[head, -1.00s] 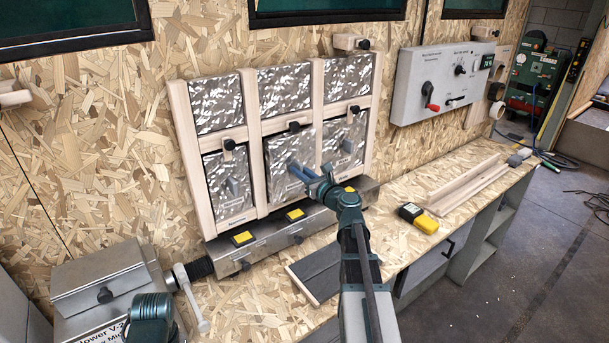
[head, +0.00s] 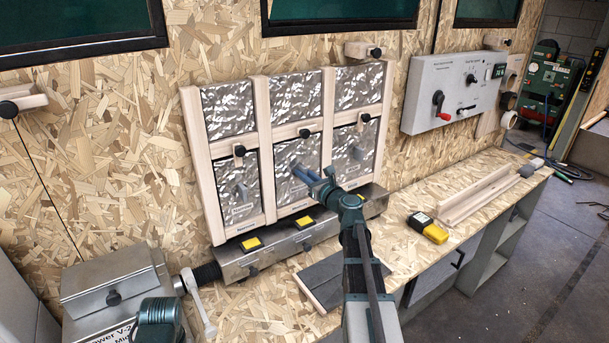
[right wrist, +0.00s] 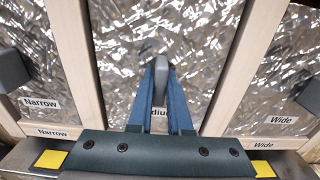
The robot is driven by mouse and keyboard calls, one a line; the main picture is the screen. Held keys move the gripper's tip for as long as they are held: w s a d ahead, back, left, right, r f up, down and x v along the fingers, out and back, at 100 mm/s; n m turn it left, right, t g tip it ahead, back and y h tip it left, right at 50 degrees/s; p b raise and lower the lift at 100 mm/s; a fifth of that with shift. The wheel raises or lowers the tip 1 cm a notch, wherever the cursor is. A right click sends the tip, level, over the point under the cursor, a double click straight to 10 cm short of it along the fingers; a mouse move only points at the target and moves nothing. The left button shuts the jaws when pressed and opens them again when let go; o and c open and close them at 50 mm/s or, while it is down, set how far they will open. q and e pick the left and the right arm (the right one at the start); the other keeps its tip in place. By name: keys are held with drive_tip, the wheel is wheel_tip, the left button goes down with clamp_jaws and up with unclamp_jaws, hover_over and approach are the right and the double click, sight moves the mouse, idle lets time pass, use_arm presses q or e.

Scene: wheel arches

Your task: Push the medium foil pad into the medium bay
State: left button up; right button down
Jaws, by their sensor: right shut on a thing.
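The medium foil pad (head: 282,178) is a crinkled silver panel in the lower middle opening of a pale wooden frame. Its label is partly hidden by my fingers in the right wrist view (right wrist: 120,55). The medium bay's side posts (head: 262,150) stand on either side of the pad, which looks lined up between them. I cannot tell whether it is fully flush. My right gripper (head: 298,170) is shut on the pad's grey handle (right wrist: 161,66). Part of my left arm shows at the bottom left; its fingers are out of view.
The narrow pad (head: 231,195) and wide pad (head: 345,155) fill the openings on either side. Dark turn knobs (head: 305,133) sit on the rail above. A metal ledge with yellow patches (head: 251,244) runs below. A vise (head: 115,285) and a yellow tool (head: 435,234) flank my right arm.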

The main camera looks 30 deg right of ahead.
drive_tip(key=shift+w, duration=0.35)
drive_tip(key=c, duration=0.8)
unclamp_jaws()
drive_tip(key=shift+s, duration=0.1)
drive_tip(key=shift+o, duration=0.2)
drive_tip(key=s+d, duration=0.1)
drive_tip(key=s, duration=1.2)
drive_tip(key=shift+s, duration=0.4)
